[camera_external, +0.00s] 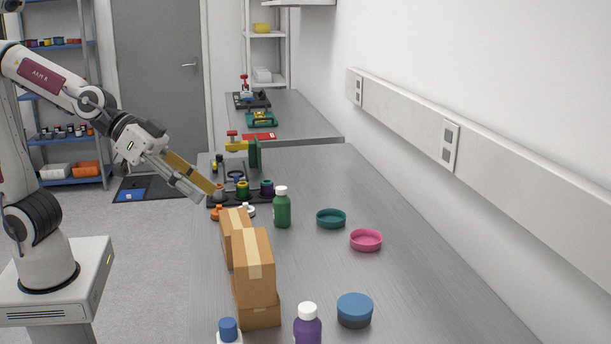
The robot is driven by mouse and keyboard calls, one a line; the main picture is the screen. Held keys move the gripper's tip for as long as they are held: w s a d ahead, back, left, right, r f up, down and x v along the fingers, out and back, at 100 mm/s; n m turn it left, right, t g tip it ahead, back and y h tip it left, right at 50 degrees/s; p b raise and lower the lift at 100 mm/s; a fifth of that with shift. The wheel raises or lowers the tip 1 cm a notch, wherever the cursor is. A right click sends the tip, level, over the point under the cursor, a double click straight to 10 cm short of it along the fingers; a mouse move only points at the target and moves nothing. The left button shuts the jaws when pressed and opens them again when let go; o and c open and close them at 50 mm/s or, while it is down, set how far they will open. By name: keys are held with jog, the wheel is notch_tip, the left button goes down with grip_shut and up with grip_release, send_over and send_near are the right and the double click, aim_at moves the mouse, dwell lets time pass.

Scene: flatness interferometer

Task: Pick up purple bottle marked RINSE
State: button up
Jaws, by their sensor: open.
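A purple bottle (307,329) with a white cap stands at the bottom edge of the external view, near the front of the grey bench. Its lower part is cut off by the frame, and no marking on it can be read. My gripper (207,191) is open and empty. It hangs over the left side of the bench, near the fixture, far behind and to the left of the purple bottle. Cardboard boxes stand between my gripper and the bottle.
Stacked cardboard boxes (255,268) stand left of centre. A blue-capped bottle (228,331), a blue round container (354,309), a green bottle (282,209), a pink dish (366,240) and a teal dish (331,218) stand around.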

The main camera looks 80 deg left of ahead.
jog(key=w+d+t, duration=0.2)
jog(key=w+d, duration=0.4)
jog(key=d, duration=0.1)
jog(key=n+t+y, duration=0.2)
jog(key=y, duration=0.1)
send_over(300, 305)
jog(key=s+a, duration=0.2)
jog(key=s, duration=0.3)
notch_tip(300, 305, down, 7)
notch_tip(300, 305, down, 7)
jog(key=s+d+y, duration=0.1)
jog(key=s+d, duration=0.1)
jog(key=shift+s+t+y, duration=0.35)
jog(key=shift+t+y, duration=0.05)
jog(key=shift+x, duration=1.3)
jog(key=shift+d+x, duration=0.15)
jog(key=shift+x, duration=1.15)
jog(key=shift+d+x, duration=0.15)
jog(key=shift+x, duration=1.15)
